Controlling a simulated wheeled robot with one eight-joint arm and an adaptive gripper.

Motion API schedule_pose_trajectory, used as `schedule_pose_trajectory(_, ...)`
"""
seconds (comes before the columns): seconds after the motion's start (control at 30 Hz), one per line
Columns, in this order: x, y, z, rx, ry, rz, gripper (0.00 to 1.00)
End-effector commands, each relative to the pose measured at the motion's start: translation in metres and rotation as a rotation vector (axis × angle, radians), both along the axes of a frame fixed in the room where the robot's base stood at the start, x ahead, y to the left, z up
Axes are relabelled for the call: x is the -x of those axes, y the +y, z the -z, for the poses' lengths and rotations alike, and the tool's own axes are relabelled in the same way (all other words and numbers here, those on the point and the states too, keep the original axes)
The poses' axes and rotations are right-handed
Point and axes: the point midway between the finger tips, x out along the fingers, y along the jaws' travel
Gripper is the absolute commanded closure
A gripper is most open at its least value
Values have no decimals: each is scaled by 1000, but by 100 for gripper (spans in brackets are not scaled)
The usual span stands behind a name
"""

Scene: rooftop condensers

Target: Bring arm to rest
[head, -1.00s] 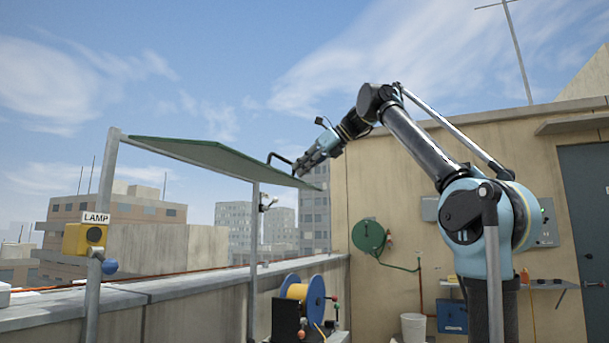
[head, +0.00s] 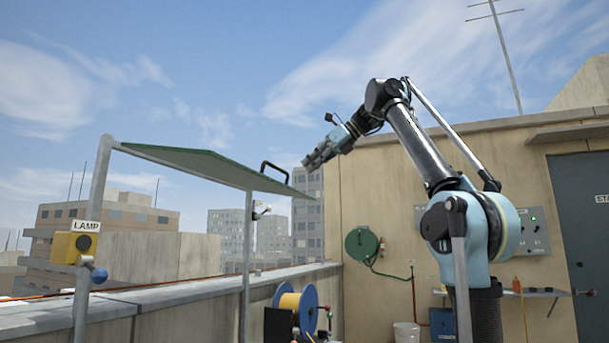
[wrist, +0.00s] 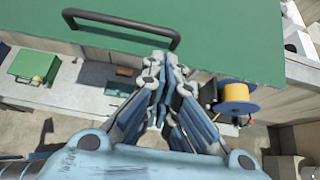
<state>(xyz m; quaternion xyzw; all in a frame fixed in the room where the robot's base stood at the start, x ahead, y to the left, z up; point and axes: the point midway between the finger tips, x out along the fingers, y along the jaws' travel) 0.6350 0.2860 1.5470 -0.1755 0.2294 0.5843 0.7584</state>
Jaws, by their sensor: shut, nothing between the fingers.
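My gripper (head: 318,157) is at the end of my raised arm, just right of the green panel (head: 215,165) that stands on a metal frame. Its fingers are together and hold nothing. The panel's black handle (head: 275,172) stands clear of the fingers on its upper side. In the wrist view my gripper (wrist: 162,75) points toward the panel (wrist: 230,35), with the handle (wrist: 120,30) ahead and to the left of the fingertips.
A yellow lamp box (head: 74,248) with a blue knob hangs on the frame's left post. A yellow cable reel (head: 298,298) stands below. A green hose reel (head: 361,243) and a control panel (head: 533,232) are on the wall. Open sky lies above my arm.

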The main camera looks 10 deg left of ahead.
Motion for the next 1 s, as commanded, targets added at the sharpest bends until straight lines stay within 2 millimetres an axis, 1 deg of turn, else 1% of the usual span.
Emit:
schedule_pose_trajectory(0.13,2,-7,-4,-1,1,1,100)
schedule_pose_trajectory(0.4,2,-8,-5,0,0,-1,100)
schedule_pose_trajectory(0.47,2,-9,-2,9,-9,-6,100)
schedule_pose_trajectory(0.57,-1,-15,13,45,-55,-33,100)
schedule_pose_trajectory(0.67,-3,-27,44,119,-136,-89,100)
schedule_pose_trajectory(0.77,-5,-44,86,212,-236,-167,100)
schedule_pose_trajectory(0.8,-5,-51,104,250,-274,-199,100)
schedule_pose_trajectory(0.87,-4,-62,133,307,-330,-253,100)
schedule_pose_trajectory(0.9,-3,-69,152,344,-365,-289,100)
schedule_pose_trajectory(0.97,0,-81,183,400,-415,-345,100)
schedule_pose_trajectory(1.0,2,-88,204,437,-448,-384,100)
